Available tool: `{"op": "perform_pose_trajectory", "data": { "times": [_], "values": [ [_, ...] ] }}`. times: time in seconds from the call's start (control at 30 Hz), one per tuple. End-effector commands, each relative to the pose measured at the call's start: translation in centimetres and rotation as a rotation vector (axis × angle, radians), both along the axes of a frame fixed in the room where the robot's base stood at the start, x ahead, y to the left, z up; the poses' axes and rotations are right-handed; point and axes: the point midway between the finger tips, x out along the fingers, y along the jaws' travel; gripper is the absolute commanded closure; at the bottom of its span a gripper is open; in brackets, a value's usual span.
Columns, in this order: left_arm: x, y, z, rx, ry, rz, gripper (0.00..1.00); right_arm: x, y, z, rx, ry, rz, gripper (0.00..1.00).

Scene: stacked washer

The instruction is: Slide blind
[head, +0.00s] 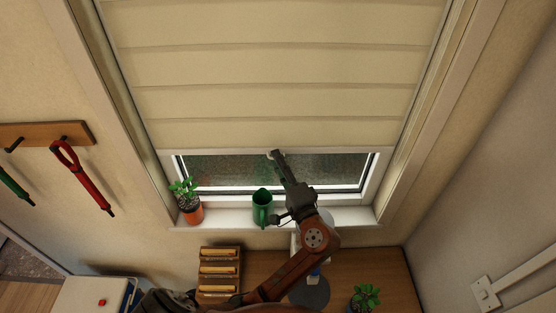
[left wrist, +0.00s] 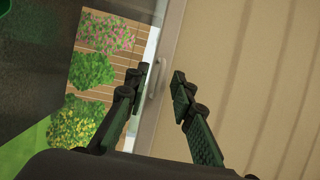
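The cream blind (head: 265,75) covers most of the window in the head view. Its lower edge hangs above a strip of uncovered glass (head: 230,171). In the left wrist view the blind (left wrist: 250,60) fills the right side, with a pale handle (left wrist: 156,78) on its bottom rail. My left gripper (head: 279,157) is at the blind's lower edge, and its fingers (left wrist: 160,80) are apart. The handle appears between the fingertips; I cannot tell whether they touch it. The handle is hidden or too small to make out in the head view. My right gripper is not in view.
On the sill (head: 345,217) stand a potted plant (head: 189,213) and a green jug (head: 262,206), the jug close to my left arm. Below, a desk (head: 382,266) holds a wooden organizer (head: 219,270) and another plant (head: 366,297). Tools hang from a wooden rack (head: 40,133) at left.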

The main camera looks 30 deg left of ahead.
Motion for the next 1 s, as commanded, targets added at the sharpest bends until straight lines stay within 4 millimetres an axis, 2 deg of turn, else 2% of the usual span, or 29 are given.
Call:
{"op": "perform_pose_trajectory", "data": {
  "times": [0.23,0.57,1.0],
  "values": [
    [0.06,0.08,-0.06,-0.001,0.001,0.0,0.77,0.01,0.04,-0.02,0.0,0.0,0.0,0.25],
    [0.05,0.06,-0.05,-0.001,0.001,0.0,1.0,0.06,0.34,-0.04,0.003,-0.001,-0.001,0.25],
    [0.04,0.05,-0.05,-0.001,0.001,0.0,1.0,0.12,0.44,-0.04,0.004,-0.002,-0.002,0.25]
  ]
}}
